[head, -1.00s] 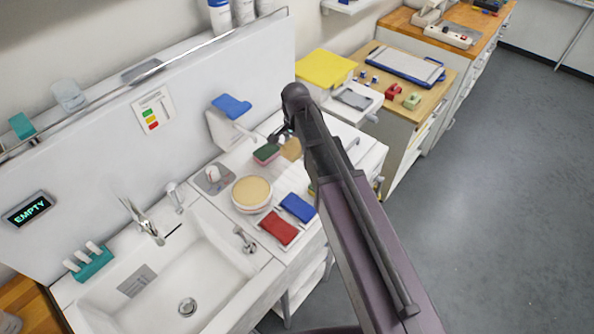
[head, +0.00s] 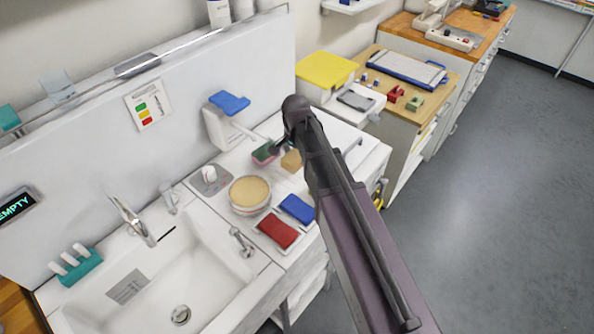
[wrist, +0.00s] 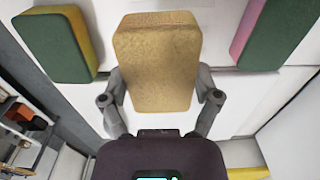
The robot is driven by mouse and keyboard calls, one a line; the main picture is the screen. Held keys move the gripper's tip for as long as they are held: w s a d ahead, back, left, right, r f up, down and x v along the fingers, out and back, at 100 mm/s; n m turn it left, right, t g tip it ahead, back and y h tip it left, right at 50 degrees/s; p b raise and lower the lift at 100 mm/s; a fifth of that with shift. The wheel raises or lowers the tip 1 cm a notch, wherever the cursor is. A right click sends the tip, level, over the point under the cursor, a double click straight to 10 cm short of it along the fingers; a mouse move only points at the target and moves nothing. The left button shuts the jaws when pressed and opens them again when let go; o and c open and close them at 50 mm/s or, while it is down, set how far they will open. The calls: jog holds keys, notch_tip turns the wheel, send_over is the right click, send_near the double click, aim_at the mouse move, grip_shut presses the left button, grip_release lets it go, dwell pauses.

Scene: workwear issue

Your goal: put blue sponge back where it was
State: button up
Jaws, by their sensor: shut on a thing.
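My gripper (wrist: 160,95) has its two fingers on either side of a tan sponge (wrist: 158,55) and is shut on it. The same tan block shows beside my wrist in the head view (head: 291,160). A green and pink sponge (head: 265,152) lies close to its left; in the wrist view it appears at the upper right (wrist: 262,35). A green and yellow sponge (wrist: 54,45) is at the upper left of the wrist view. No sponge in view is clearly blue; a flat blue piece (head: 297,209) lies beside a red one (head: 276,231) on the counter. My arm partly hides the gripper.
A round tan-topped dish (head: 249,194) stands between the sponges and the sink (head: 160,287). A dispenser with a blue lever (head: 230,103) stands behind at the wall. A yellow-topped box (head: 327,70) and a wooden bench with a tray (head: 402,67) are farther right. Grey floor lies open at right.

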aim_at(296, 155)
jog(key=shift+f, duration=0.45)
jog(key=shift+f+b, duration=1.8)
jog(key=shift+b, duration=0.25)
jog(key=shift+f, duration=0.15)
jog(key=o, duration=0.8)
notch_tip(296, 155, up, 12)
jog(key=p, duration=1.2)
jog(key=shift+r, duration=0.2)
